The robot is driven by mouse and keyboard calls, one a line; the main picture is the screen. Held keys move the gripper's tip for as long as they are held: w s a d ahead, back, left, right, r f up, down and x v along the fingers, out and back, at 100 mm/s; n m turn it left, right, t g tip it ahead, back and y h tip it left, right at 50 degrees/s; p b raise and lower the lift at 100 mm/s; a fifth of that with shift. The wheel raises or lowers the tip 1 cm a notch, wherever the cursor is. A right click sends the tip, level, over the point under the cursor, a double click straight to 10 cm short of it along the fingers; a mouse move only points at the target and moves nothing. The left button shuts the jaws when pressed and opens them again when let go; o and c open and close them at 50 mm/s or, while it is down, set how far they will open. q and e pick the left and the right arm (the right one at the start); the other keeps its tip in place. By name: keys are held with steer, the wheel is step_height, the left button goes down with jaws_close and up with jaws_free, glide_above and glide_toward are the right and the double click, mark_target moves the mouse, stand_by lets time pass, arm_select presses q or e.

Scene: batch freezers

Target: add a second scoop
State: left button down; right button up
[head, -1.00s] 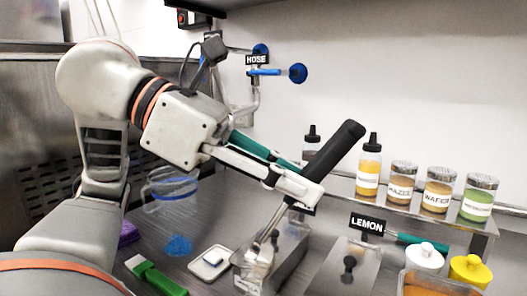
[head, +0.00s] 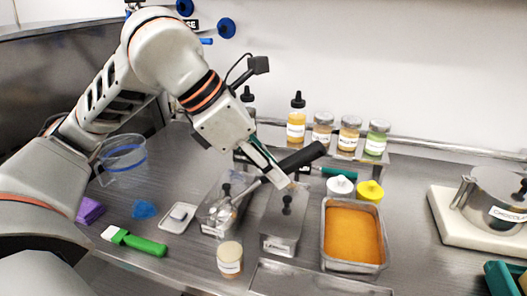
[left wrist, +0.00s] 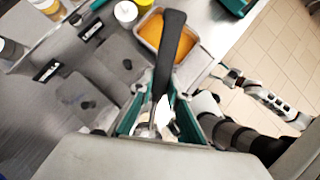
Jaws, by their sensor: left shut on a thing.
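My left gripper (head: 277,174) is shut on a metal scoop with a thick black handle (head: 303,157). The handle points up and right, and the scoop's metal head is over or in the left lidded bin (head: 212,226); I cannot tell if it touches. The handle also shows between the teal fingers in the left wrist view (left wrist: 171,40). A metal pan of orange ice cream (head: 351,236) stands to the right. A small labelled cup with a pale top (head: 230,259) stands near the counter's front. My right arm seems to show in the left wrist view; its gripper (left wrist: 232,77) is small and unclear.
A second lidded bin (head: 285,217) sits between the scoop and pan. White (head: 340,187) and yellow (head: 370,191) lidded containers and a shelf of jars (head: 349,137) stand behind. A clear pitcher (head: 123,158) and green-handled brush (head: 140,243) are left; a metal pot (head: 492,198) is right.

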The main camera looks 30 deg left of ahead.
arm_select(q)
steer(key=f+g+y+p, duration=0.1)
steer(key=p, duration=0.1)
steer(key=w+d+f+g+y+p, duration=0.1)
steer(key=p, duration=0.2)
steer(key=shift+w+d, duration=0.2)
steer(key=shift+w+d+f+g+y+p, duration=0.2)
steer(key=shift+w+d+g+y+p, duration=0.05)
steer(key=shift+g+y, duration=0.3)
steer(key=shift+w+d+f+g+y+p, duration=0.15)
steer(key=shift+w+d+g+y+p, duration=0.1)
steer(key=shift+g+y, duration=0.3)
arm_select(e)
steer(key=shift+h, duration=0.3)
steer(key=r, duration=0.1)
steer(key=d+r, duration=0.1)
steer(key=r, duration=0.2)
steer(key=shift+s+d+r, duration=0.1)
steer(key=shift+s+d, duration=0.2)
steer(key=shift+d, duration=0.05)
arm_select(q)
steer(key=shift+a, duration=0.1)
arm_select(e)
steer(key=shift+d, duration=0.35)
